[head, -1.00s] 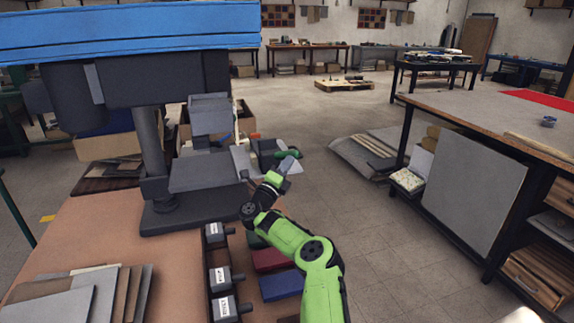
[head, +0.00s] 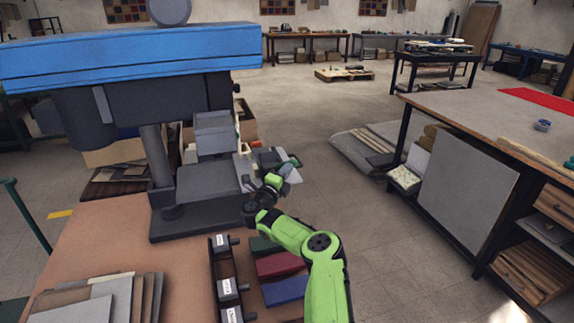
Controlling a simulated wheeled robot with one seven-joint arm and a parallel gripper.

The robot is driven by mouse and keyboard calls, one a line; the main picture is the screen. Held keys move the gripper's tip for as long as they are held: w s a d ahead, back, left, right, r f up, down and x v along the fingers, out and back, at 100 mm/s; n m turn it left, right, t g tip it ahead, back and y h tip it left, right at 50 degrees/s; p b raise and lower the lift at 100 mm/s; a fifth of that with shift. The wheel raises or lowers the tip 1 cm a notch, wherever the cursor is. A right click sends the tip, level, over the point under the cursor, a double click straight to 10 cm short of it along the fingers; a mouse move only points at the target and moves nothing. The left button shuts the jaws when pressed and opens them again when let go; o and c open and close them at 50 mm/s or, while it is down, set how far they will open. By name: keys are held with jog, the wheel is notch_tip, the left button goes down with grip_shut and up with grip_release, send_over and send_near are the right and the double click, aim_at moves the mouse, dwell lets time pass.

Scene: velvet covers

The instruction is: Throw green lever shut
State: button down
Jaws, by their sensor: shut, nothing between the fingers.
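The green lever (head: 294,162) shows as a short green piece at the right side of a grey press machine with a blue top (head: 130,60). It is small, and the gripper partly covers it, so its exact angle is unclear. My gripper (head: 289,175) is at the far end of my green arm, close in front of the lever. It is shut and holds nothing. I cannot tell whether it touches the lever.
A rack of labelled grey blocks (head: 226,285) and red and blue pads (head: 285,289) lie near my arm. Sheets (head: 110,300) are stacked front left.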

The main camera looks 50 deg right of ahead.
aim_at(282, 165)
jog(key=shift+w+d+r+n+g+y+p, duration=0.15)
jog(key=shift+w+d+r+n+y+p, duration=0.5)
jog(key=shift+p, duration=0.8)
jog(key=shift+w+d+r+n+g+y+p, duration=0.1)
jog(key=shift+w+d+r+n+y+p, duration=0.2)
jog(key=shift+w+r+p, duration=0.9)
jog(key=shift+w+d+r+n+g+y+p, duration=0.15)
jog(key=shift+w+d+r+n+y+p, duration=0.35)
jog(key=shift+p, duration=1.2)
jog(key=shift+s+a+r, duration=0.1)
jog(key=shift+a+r, duration=0.05)
jog(key=p+v, duration=0.2)
jog(key=v, duration=1.3)
jog(key=shift+a, duration=0.35)
jog(key=shift+s, duration=0.1)
